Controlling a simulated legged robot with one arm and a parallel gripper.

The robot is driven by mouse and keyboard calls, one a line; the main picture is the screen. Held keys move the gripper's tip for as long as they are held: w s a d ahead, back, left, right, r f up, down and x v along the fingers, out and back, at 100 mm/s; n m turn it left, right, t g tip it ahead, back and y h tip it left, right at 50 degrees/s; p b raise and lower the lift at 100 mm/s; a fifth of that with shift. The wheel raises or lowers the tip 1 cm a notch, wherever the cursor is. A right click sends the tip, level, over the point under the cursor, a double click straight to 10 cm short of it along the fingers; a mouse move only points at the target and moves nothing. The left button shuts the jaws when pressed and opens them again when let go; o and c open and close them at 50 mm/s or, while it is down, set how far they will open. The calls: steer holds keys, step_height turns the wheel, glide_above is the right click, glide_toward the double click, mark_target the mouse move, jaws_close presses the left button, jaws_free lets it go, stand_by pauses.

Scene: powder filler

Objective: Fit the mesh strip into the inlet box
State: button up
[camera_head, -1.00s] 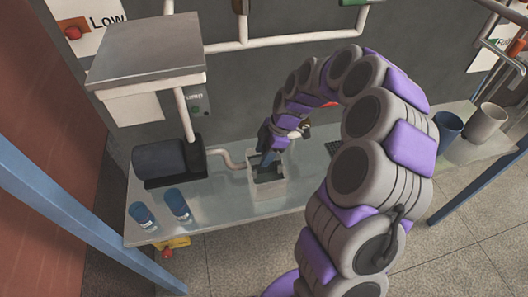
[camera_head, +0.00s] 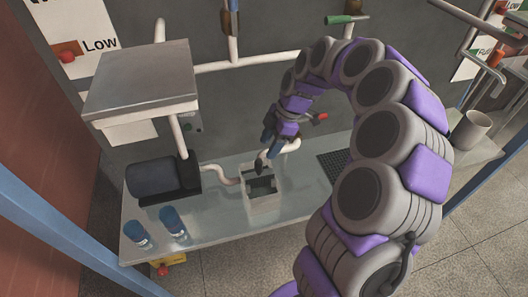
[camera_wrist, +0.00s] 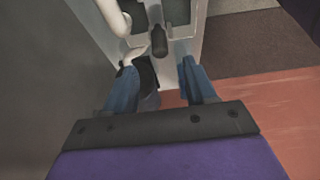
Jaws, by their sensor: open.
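The inlet box (camera_head: 264,203) is a pale, open-topped box on the bench with a dark inside. It also shows in the wrist view (camera_wrist: 186,48), past my fingertips. A dark upright piece (camera_head: 258,165) stands at its opening, probably the handle of the mesh strip; it also shows in the wrist view (camera_wrist: 158,42), between and beyond the fingers. I cannot make out the mesh or how deep it sits. My gripper (camera_head: 271,146) is just above the box, at its far side. In the wrist view my gripper (camera_wrist: 158,72) has its blue fingers apart with nothing between the tips.
A black pump motor (camera_head: 160,177) with a white pipe is left of the box. Two blue-topped cups (camera_head: 172,221) stand at the bench's front left. A black perforated panel (camera_head: 332,163) lies right of the box. A grey cup (camera_head: 472,131) stands far right. A grey platform (camera_head: 143,80) is above left.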

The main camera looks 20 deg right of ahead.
steer(key=s+a+r+m+h, duration=0.1)
steer(key=s+a+r+m, duration=0.25)
steer(key=s, duration=0.35)
steer(key=s+a+r+m+h, duration=0.1)
steer(key=s+a+r+m, duration=0.2)
steer(key=s, duration=0.4)
steer(key=s+d+f+m+g+h, duration=0.1)
steer(key=s+d+m+h, duration=0.1)
steer(key=s+m, duration=0.9)
steer(key=s+d, duration=0.1)
steer(key=s, duration=0.8)
steer(key=shift+f+g+h, duration=0.2)
steer(key=shift+g+h, duration=0.1)
steer(key=shift+g, duration=0.1)
